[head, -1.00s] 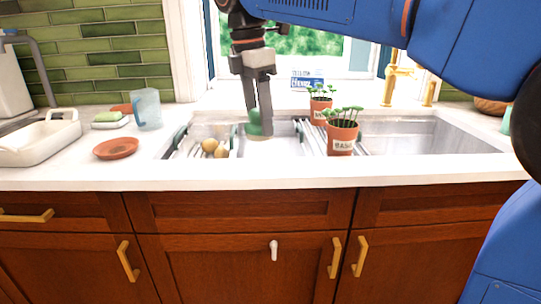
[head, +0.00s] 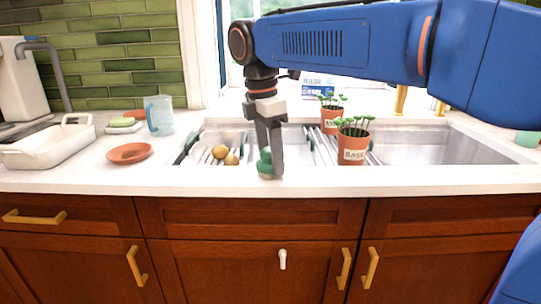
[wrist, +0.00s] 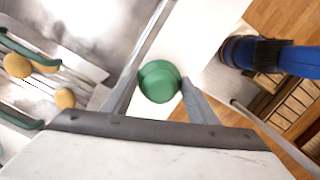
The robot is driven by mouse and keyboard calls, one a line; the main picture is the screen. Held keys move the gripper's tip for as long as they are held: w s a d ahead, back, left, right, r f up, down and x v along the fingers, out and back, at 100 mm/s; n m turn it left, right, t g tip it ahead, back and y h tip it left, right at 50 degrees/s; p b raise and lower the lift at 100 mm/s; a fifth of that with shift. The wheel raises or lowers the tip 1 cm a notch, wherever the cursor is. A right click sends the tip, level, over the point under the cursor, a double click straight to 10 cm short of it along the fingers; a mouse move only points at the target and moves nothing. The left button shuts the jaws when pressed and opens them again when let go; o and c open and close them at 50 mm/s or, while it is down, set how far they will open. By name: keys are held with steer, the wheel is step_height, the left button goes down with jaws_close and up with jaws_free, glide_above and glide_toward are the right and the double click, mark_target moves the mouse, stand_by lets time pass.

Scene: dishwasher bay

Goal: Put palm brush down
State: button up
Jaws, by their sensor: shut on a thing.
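The palm brush (head: 265,163) has a green rounded top and a paler underside. My gripper (head: 272,172) points down and is shut on it. In the wrist view the green brush top (wrist: 160,80) sits between the two fingers (wrist: 155,97). The brush is at the white counter strip (head: 400,182) in front of the sink. I cannot tell whether its underside touches the counter. A finger hides part of it in the head view.
A rack with two potatoes (head: 231,159) is left of the brush in the sink (head: 440,145). Two potted seedlings, including the basil pot (head: 352,150), stand to the right. A terracotta saucer (head: 130,153), blue cup (head: 159,115) and white dish (head: 50,148) are left. The front strip beside the brush is clear.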

mark_target(265, 150)
steer(key=o, duration=0.9)
steer(key=r, duration=0.4)
steer(key=a+r, duration=0.1)
steer(key=r, duration=0.7)
steer(key=shift+s+a, duration=0.2)
steer(key=shift+s, duration=0.05)
